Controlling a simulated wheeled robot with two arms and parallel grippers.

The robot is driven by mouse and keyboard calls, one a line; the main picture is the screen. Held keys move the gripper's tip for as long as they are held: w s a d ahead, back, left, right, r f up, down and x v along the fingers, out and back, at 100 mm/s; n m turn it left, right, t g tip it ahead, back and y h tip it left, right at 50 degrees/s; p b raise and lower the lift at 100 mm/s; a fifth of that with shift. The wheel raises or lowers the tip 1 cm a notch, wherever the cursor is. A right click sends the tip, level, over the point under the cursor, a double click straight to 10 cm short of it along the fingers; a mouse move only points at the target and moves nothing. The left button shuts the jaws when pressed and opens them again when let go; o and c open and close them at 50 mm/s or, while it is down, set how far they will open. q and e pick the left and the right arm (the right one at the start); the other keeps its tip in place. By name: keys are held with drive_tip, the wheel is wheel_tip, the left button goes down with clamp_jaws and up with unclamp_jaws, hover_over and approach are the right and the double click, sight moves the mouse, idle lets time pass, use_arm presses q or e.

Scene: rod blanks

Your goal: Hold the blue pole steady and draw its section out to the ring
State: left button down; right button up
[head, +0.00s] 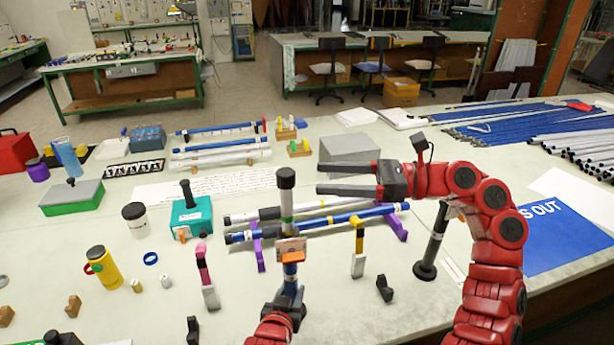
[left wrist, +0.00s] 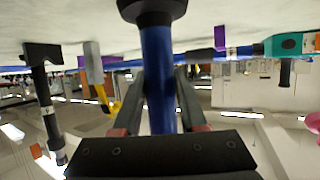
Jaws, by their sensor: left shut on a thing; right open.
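The blue pole (head: 290,270) stands upright at the front middle of the table, with a dark cap (head: 286,178) on top. Below the cap is a pale grey section (head: 287,212), then a light band, a small tag and an orange collar (head: 292,257). My left gripper (head: 287,292) is shut around the blue lower part. The left wrist view, upside down, shows the blue tube (left wrist: 158,75) between the fingers and its round black base (left wrist: 150,8). My right gripper (head: 318,178) is open and empty, just right of the cap, its fingers pointing left, apart from it.
Behind the pole, white and blue rods (head: 325,220) lie on purple stands. A black pole on a round base (head: 432,245) stands to the right. Grey posts with yellow (head: 358,260) and pink (head: 208,285) tops flank the pole. A yellow flask (head: 106,270) stands left.

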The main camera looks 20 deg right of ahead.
drive_tip(key=shift+s+d, duration=0.1)
drive_tip(key=shift+d, duration=0.15)
use_arm(q)
drive_tip(key=shift+c, duration=1.9)
unclamp_jaws()
